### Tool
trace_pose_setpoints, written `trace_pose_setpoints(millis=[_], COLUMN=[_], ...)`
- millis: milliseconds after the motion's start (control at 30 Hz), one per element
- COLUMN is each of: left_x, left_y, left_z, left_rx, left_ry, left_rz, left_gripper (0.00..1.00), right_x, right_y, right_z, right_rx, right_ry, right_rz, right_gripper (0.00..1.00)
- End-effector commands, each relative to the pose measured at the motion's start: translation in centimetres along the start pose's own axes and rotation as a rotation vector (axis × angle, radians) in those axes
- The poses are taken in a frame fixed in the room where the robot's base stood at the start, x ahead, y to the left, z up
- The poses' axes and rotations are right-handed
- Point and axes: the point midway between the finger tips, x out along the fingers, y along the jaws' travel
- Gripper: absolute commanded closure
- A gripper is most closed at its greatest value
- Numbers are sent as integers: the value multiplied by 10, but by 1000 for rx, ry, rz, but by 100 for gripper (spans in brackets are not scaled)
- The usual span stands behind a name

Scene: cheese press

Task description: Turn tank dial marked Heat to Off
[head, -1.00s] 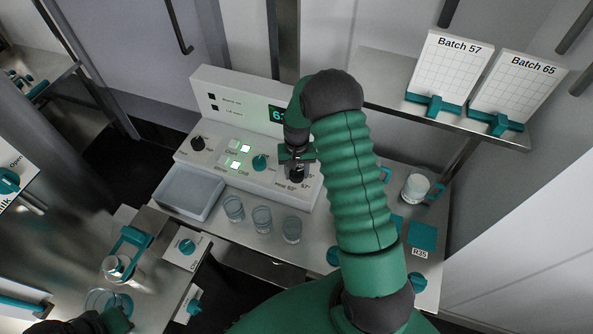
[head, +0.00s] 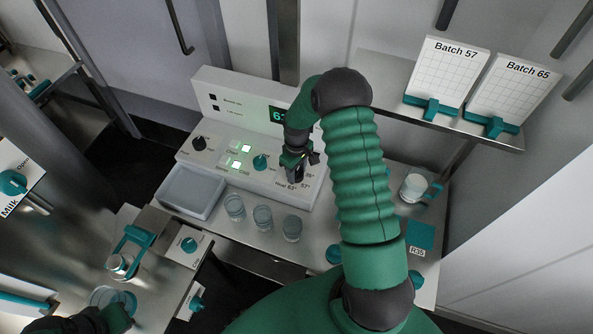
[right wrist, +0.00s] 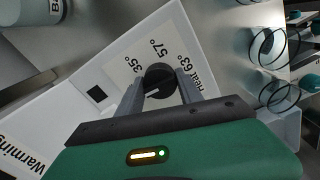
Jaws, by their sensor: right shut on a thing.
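The control panel (head: 222,165) stands at the back of the bench. The black dial on its right part is mostly hidden by my right gripper (head: 296,168) in the head view. In the right wrist view the black dial (right wrist: 160,80) sits between the two fingers of my right gripper (right wrist: 161,92), which is shut on it. A pale pointer line shows on the dial. Labels 35°, 57° and Heat 63° lie around it; I cannot read an Off mark. My left gripper (head: 118,318) shows only partly at the bottom left; its fingers are unclear.
Another black dial (head: 199,143), lit green buttons (head: 243,155) and a teal dial (head: 260,162) are on the panel's left and middle. Several glass cups (head: 263,218) stand in front, beside a clear bin (head: 190,192). A jar (head: 414,187) stands to the right.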

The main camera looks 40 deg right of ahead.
Motion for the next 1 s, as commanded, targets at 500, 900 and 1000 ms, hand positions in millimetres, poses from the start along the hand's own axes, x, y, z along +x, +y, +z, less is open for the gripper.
trace_pose_setpoints(millis=[500,900,1000], left_x=[-2,-2,-2], left_y=[0,0,0], left_z=[-1,0,0], left_rx=[0,0,0], left_ry=[0,0,0], left_rz=[0,0,0], left_gripper=[100,100,100], right_x=[-4,-2,-2], right_y=[3,2,1], right_z=[-5,-3,-2], right_rx=[-77,-76,-76], right_ry=[14,9,7], right_rz=[10,6,4], right_gripper=[98,36,36])
